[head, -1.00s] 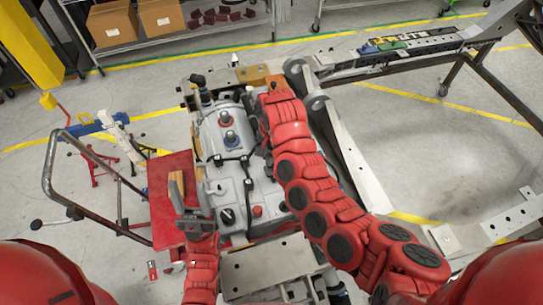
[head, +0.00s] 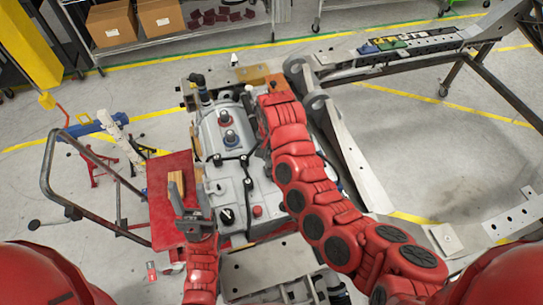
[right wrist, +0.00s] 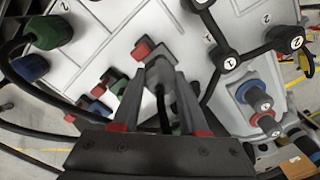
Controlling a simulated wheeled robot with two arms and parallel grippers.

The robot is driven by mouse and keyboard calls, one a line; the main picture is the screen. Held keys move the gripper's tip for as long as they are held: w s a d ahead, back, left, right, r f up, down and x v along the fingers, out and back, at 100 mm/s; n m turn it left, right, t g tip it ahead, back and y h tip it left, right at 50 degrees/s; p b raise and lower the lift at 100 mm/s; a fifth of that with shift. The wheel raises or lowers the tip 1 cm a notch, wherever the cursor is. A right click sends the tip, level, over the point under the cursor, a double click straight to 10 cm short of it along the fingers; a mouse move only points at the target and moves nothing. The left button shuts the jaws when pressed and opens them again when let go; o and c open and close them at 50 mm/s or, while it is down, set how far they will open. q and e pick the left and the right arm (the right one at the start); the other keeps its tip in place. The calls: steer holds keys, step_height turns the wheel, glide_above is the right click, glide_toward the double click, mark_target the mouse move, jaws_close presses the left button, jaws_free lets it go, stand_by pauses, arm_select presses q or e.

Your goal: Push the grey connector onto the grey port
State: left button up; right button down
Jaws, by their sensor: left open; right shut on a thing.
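In the right wrist view, my right gripper (right wrist: 160,82) is shut on the grey connector (right wrist: 159,73), a small grey block with a dark cable running back between the fingers. The connector is against or just above the pale housing (right wrist: 105,42); I cannot tell whether it touches. I cannot make out the grey port, which is likely hidden behind the connector. In the head view, the right arm hides the connector and most of the right gripper. My left gripper (head: 190,203) is open and empty, left of the housing's near end, over the red table's edge.
Black cables with numbered caps (right wrist: 231,63) cross the housing at right. A red table (head: 160,215) stands left of the housing. A metal frame (head: 365,175) runs along its right.

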steer(key=shift+f+b, duration=0.3)
steer(key=shift+f, duration=0.35)
steer(key=shift+f+b, duration=0.4)
steer(key=shift+f, duration=0.15)
steer(key=shift+c, duration=1.8)
jaws_free()
steer(key=shift+r+p, duration=1.35)
steer(key=shift+r, duration=1.75)
steer(key=shift+f, duration=0.1)
